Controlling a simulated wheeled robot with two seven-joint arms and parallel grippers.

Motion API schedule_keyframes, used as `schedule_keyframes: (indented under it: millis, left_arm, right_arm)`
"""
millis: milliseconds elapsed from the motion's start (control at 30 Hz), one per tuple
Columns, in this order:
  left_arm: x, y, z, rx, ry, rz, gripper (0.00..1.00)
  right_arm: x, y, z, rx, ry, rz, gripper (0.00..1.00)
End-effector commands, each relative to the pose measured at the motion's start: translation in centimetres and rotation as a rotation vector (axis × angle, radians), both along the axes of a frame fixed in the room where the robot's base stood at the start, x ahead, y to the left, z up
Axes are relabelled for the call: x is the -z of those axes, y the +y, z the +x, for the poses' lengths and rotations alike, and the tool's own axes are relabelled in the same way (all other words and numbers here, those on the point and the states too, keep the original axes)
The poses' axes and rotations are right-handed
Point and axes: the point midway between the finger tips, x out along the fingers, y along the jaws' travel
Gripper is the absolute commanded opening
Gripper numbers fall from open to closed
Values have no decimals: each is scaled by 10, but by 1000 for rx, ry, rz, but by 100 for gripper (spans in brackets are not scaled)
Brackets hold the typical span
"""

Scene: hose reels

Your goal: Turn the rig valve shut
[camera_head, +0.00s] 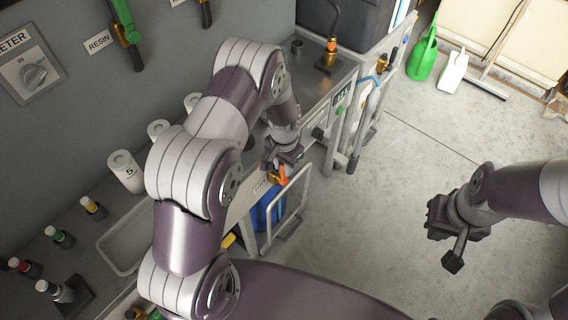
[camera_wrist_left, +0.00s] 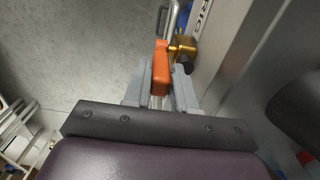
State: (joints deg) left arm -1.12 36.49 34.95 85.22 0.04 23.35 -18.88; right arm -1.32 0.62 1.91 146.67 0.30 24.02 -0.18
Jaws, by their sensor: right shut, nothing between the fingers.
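The rig valve has an orange lever handle (camera_wrist_left: 161,68) and a brass body (camera_wrist_left: 184,46), beside a panel lettered "RIG" in the left wrist view. In the head view the orange handle (camera_head: 283,176) shows just below my left gripper (camera_head: 276,172). My left gripper's two grey fingers (camera_wrist_left: 162,90) stand close against both sides of the handle, shut on it. My right gripper (camera_head: 454,262) is shut and empty, over the open floor at the right.
A metal rail (camera_head: 304,205) and blue container (camera_head: 266,212) are near the left gripper. A green can (camera_head: 422,58) stands on the floor; the middle floor is clear.

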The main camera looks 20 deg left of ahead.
Motion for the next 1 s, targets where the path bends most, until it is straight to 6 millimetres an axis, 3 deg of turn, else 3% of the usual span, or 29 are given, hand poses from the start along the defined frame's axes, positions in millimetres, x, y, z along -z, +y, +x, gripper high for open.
schedule_keyframes:
  millis: [233,600,867,900,967,1000]
  left_arm:
    - [0,-1,2,1,13,4,0]
    - [4,-8,22,1,228,84,0]
    - [3,-8,22,0,231,85,0]
    - [3,-8,22,0,230,85,32]
    - [3,-8,22,0,231,85,47]
    - [3,-8,22,0,231,85,47]
  right_arm:
    - [0,0,0,0,0,0,0]
    - [8,0,0,0,0,0,0]
    - [7,0,0,0,0,0,0]
    - [7,0,0,0,0,0,0]
    - [7,0,0,0,0,0,0]
    - [7,0,0,0,0,0,0]
